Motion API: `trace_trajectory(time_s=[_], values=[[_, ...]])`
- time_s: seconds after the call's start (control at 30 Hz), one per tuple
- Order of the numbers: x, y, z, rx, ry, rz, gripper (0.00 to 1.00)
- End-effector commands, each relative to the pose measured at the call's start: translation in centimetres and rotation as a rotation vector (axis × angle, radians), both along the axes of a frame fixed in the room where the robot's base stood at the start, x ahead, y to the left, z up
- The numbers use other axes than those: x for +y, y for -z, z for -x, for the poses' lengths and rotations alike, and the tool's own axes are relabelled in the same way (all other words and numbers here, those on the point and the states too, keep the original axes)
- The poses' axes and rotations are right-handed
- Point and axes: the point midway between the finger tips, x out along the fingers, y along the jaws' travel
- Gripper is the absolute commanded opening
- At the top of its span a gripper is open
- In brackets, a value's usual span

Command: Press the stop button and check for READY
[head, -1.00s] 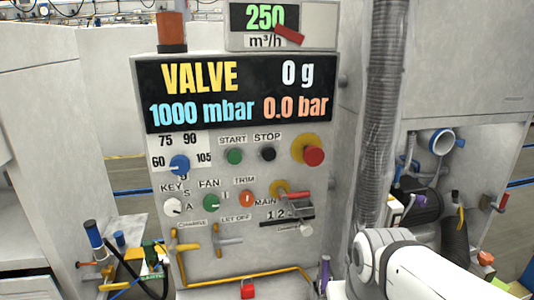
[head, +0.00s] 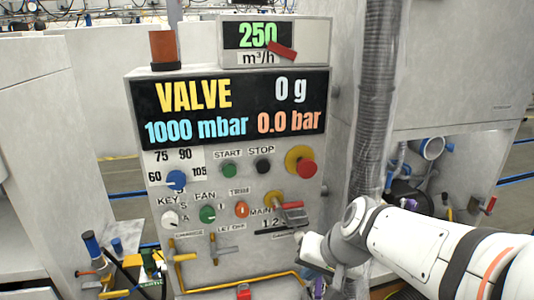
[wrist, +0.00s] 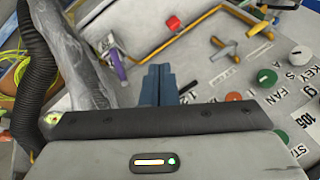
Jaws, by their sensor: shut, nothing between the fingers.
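The black stop button (head: 263,166) sits under the STOP label on the panel, right of the green START button (head: 229,170). The display (head: 230,108) reads VALVE, 0 g, 1000 mbar and 0.0 bar; READY does not show on it. My gripper (wrist: 158,84) is shut and empty, its blue-grey fingers together in the wrist view. In the head view my arm comes in from the right, and its end is below and right of the stop button, near the panel's lower right. The stop button is not in the wrist view.
A red mushroom button on a yellow base (head: 306,168) is right of the stop button. A red-handled main switch (head: 289,205) juts out below it. A blue knob (head: 176,180) is at left. A ribbed grey hose (head: 376,100) runs down right of the panel.

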Motion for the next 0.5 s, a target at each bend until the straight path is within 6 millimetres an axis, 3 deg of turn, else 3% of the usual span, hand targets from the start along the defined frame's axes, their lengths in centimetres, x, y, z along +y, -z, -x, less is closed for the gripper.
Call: trace_trajectory(time_s=[0.03, 0.2, 0.33, 0.5], values=[[1.4, -3.1, -1.8, -0.014, 0.038, -0.07, 0.0], [4.7, -7.9, -7.6, -0.067, 0.207, -0.282, 0.0], [5.8, -10.1, -10.7, -0.087, 0.316, -0.381, 0.0], [6.3, -11.0, -12.5, -0.096, 0.393, -0.44, 0.0]])
